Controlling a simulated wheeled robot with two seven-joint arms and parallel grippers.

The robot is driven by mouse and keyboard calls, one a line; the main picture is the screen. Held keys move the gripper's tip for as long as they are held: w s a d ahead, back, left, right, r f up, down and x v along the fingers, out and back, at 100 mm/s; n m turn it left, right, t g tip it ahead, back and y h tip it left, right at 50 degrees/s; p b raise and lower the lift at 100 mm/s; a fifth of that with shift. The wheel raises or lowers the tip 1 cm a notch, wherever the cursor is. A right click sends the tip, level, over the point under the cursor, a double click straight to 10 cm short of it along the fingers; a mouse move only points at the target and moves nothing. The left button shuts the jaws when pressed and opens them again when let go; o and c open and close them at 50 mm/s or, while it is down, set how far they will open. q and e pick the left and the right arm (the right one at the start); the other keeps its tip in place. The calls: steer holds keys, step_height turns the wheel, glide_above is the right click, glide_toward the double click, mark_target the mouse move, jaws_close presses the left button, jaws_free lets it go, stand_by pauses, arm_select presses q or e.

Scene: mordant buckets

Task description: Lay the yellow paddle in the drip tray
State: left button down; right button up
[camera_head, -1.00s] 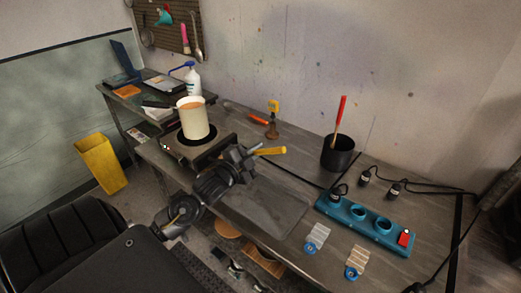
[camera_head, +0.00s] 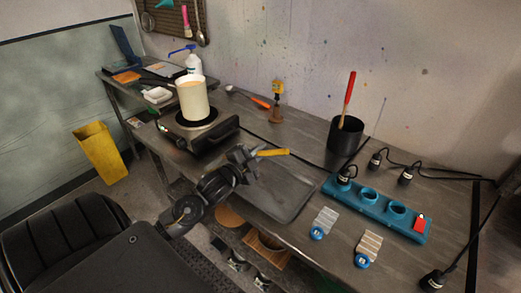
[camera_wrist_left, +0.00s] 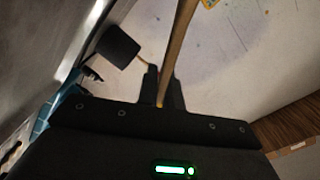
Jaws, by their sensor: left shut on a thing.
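My left gripper (camera_head: 243,157) is shut on the yellow paddle (camera_head: 272,153); its yellow end sticks out to the right of the jaws. The paddle is above the near part of the bench, by the far left edge of the drip tray (camera_head: 285,198). The drip tray is a flat dark tray on the bench and looks empty; my gripper hides part of its left side. In the left wrist view the paddle's shaft (camera_wrist_left: 179,45) rises between the fingers (camera_wrist_left: 165,92). My right gripper is not in view.
A cream pot (camera_head: 193,99) stands on a hot plate (camera_head: 211,140) left of the tray. A black pot (camera_head: 345,136) with a red-handled stick stands behind it. A blue socket-like rack (camera_head: 376,208) and two swatch cards (camera_head: 368,246) lie to the right.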

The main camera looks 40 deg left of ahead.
arm_select(q)
steer(key=shift+f, duration=0.5)
steer(key=c, duration=1.5)
jaws_free()
steer(key=s+b, duration=0.2)
steer(key=s, duration=0.7)
steer(key=shift+s+d+f, duration=0.1)
steer(key=shift+s+d, duration=0.05)
steer(key=shift+s, duration=0.05)
steer(key=shift+s+b, duration=0.3)
steer(key=shift+s, duration=0.4)
steer(key=shift+d, duration=0.1)
